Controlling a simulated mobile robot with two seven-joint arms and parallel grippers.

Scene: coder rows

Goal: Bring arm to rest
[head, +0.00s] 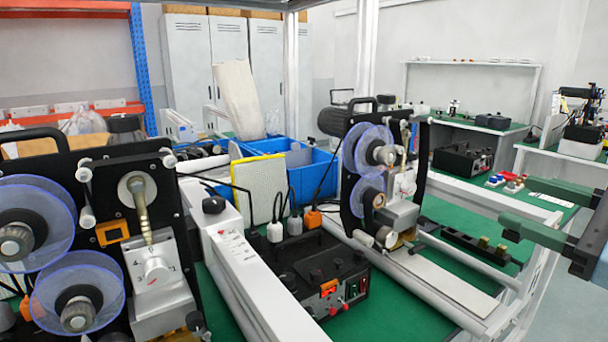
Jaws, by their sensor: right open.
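My right gripper (514,204) comes in from the right edge of the head view. Its two dark green-grey fingers are spread apart and point left, with nothing between them. It hangs in front of the green work surface, to the right of the coder machine (352,190) with blue-tinted reels. My left gripper and arm are not in view.
A second coder machine (156,250) stands at the near left. A black control box (318,272) with cables sits between the machines. White rails and frames edge the green table. Blue bins (312,172) stand behind. A back bench (458,127) holds black equipment.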

